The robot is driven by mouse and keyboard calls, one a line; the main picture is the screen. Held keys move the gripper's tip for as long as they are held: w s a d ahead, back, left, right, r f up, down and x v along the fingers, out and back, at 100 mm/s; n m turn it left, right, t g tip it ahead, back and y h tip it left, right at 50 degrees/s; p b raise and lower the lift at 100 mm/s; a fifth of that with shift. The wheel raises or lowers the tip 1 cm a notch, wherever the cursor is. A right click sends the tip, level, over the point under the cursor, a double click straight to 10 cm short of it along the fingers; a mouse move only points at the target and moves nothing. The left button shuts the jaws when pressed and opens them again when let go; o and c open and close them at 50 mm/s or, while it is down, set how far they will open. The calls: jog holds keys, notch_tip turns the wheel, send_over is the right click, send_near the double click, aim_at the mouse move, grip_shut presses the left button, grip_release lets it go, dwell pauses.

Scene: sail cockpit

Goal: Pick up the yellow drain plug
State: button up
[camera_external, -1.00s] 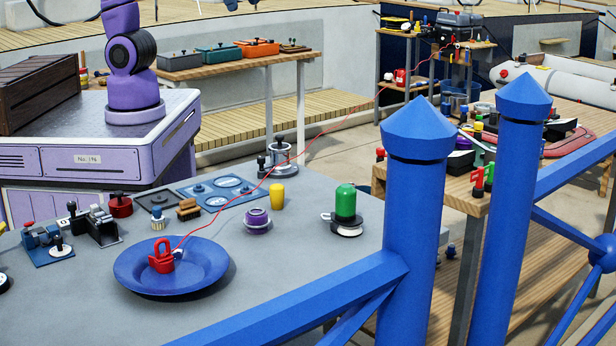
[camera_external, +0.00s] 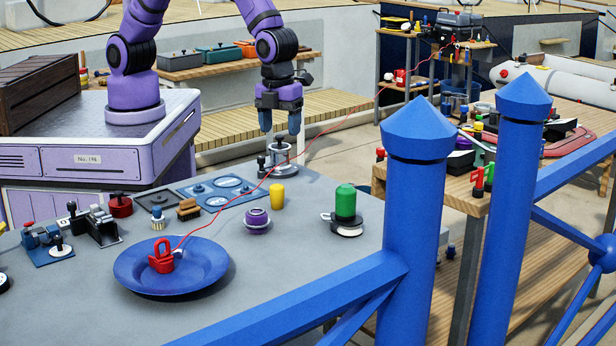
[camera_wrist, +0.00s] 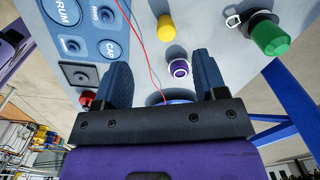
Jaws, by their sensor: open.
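The yellow drain plug (camera_external: 277,196) is a small upright yellow cylinder on the grey table (camera_external: 330,264), between a purple round piece and a winch-like metal fitting. It also shows at the top middle of the wrist view (camera_wrist: 166,27). My gripper (camera_external: 280,126) hangs above the back edge of the table, fingers down, behind and above the plug. In the wrist view its two dark blue fingers (camera_wrist: 163,82) are spread apart with nothing gripped between them. The plug is beyond the fingertips and not touched.
A purple fitting (camera_external: 257,220) and a green-topped fitting (camera_external: 345,204) stand near the plug. A blue plate (camera_external: 205,282) holds a red clip with a thin red line running across the table. A metal fitting (camera_external: 283,158) stands below my gripper. Blue posts (camera_external: 415,200) and rails border the front right.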

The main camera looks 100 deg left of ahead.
jog(key=m, duration=0.2)
send_over(277, 185)
notch_tip(277, 185, down, 5)
jog(key=shift+s+f, duration=0.1)
jog(key=shift+f, duration=0.1)
notch_tip(277, 185, down, 10)
jog(key=shift+d+f, duration=0.1)
jog(key=shift+f, duration=0.1)
jog(key=c, duration=1)
